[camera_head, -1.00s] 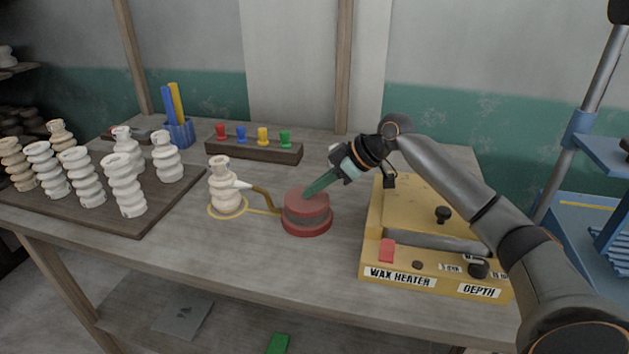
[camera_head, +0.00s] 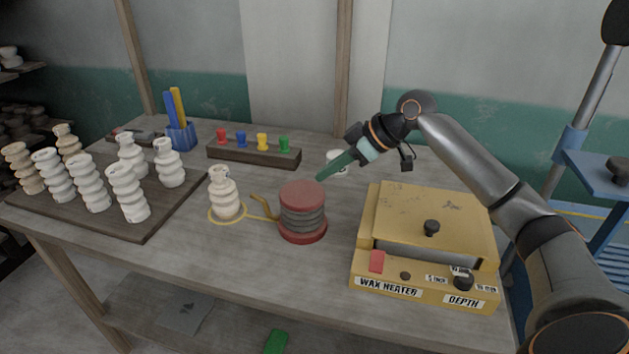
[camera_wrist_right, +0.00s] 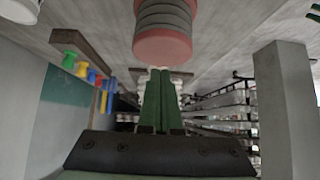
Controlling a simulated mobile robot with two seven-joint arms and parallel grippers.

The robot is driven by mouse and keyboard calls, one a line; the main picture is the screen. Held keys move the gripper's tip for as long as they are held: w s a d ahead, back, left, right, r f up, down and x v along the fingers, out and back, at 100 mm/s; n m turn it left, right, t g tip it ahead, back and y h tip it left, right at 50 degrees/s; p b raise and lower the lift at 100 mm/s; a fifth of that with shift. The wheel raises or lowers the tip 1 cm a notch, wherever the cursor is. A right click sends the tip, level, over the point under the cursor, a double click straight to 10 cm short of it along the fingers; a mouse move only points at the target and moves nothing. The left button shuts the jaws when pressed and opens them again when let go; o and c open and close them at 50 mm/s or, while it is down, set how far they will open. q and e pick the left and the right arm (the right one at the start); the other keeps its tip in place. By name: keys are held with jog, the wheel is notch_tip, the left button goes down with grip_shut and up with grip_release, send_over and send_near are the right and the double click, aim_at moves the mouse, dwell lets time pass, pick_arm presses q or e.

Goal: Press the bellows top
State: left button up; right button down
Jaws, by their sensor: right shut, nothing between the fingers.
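The bellows (camera_head: 302,212) stands upright on the table, with a red round top (camera_head: 302,194), grey ribbed sides and a red base. It is tall and expanded. A tan spout points left from it toward a white ribbed vase (camera_head: 223,193) on a yellow ring. My right gripper (camera_head: 319,178), with green fingers, is shut and empty just above and right of the red top, apart from it. In the right wrist view the shut fingers (camera_wrist_right: 160,75) point toward the bellows (camera_wrist_right: 163,35). My left gripper is not in view.
A yellow wax heater (camera_head: 425,240) stands to the right. A wooden block with coloured pegs (camera_head: 253,153) lies behind. A board (camera_head: 150,222) with several white vases is at left, near a blue holder (camera_head: 180,135). A small white object (camera_head: 338,162) is behind my fingers.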

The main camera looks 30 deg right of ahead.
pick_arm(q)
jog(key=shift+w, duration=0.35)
pick_arm(e)
jog(key=shift+v, duration=2.3)
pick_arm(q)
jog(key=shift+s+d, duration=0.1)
